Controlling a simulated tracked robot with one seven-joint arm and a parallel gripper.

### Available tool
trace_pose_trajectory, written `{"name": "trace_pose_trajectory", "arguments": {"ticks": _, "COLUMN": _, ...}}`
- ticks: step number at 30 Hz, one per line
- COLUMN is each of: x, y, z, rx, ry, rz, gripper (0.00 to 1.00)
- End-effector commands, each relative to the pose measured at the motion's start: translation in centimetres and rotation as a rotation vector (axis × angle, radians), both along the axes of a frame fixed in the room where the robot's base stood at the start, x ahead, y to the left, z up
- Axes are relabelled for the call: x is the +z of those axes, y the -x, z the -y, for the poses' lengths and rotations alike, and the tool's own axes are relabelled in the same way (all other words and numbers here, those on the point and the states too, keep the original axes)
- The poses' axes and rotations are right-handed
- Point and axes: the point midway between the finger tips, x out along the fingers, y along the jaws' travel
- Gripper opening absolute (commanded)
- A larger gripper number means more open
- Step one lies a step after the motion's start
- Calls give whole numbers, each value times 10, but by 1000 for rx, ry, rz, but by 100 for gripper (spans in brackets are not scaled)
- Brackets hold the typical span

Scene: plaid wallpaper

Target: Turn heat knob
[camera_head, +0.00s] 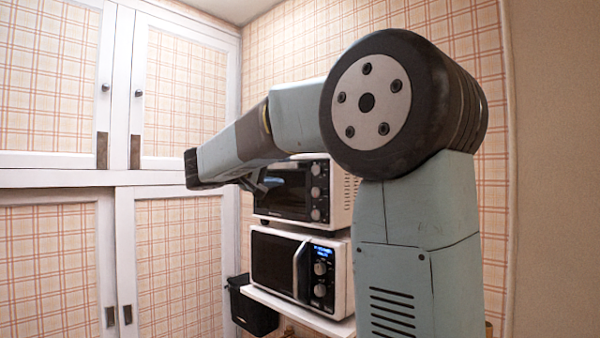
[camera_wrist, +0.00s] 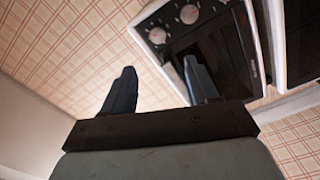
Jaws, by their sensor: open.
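A white toaster oven with a dark glass door (camera_head: 282,188) stands on top of a microwave. Its control panel has round knobs in a column at the right: an upper (camera_head: 316,169), a middle (camera_head: 316,193) and a lower one (camera_head: 315,214). Their labels are too small to read, so I cannot tell which is the heat knob. In the wrist view the oven (camera_wrist: 222,52) appears tilted, with knobs (camera_wrist: 157,35) and (camera_wrist: 190,13) near the top. My gripper (camera_wrist: 160,85) is open and empty, its two fingers apart in front of the oven, touching no knob. My arm hides part of the oven's top.
A white microwave (camera_head: 272,262) with its own knobs and a lit display sits below on a white shelf (camera_head: 300,313). A black bin (camera_head: 252,308) hangs left of it. White-framed plaid cabinets (camera_head: 180,95) fill the left side. Plaid wall lies behind.

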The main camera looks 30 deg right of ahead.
Motion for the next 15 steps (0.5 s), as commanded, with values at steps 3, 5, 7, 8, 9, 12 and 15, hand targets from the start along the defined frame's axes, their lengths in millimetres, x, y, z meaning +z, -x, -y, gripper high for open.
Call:
{"name": "trace_pose_trajectory", "arguments": {"ticks": 3, "x": 1, "y": 2, "z": 0, "rx": -1, "ry": -43, "rz": 121, "gripper": 59}}
{"name": "trace_pose_trajectory", "arguments": {"ticks": 5, "x": 1, "y": 2, "z": 0, "rx": 0, "ry": -59, "rz": 166, "gripper": 59}}
{"name": "trace_pose_trajectory", "arguments": {"ticks": 7, "x": 1, "y": 2, "z": 0, "rx": 0, "ry": -71, "rz": 198, "gripper": 59}}
{"name": "trace_pose_trajectory", "arguments": {"ticks": 8, "x": 1, "y": 2, "z": 1, "rx": 0, "ry": -74, "rz": 206, "gripper": 59}}
{"name": "trace_pose_trajectory", "arguments": {"ticks": 9, "x": 1, "y": 1, "z": 3, "rx": -1, "ry": -76, "rz": 213, "gripper": 59}}
{"name": "trace_pose_trajectory", "arguments": {"ticks": 12, "x": 1, "y": -1, "z": 11, "rx": -3, "ry": -76, "rz": 214, "gripper": 59}}
{"name": "trace_pose_trajectory", "arguments": {"ticks": 15, "x": 1, "y": -6, "z": 24, "rx": -2, "ry": -75, "rz": 213, "gripper": 59}}
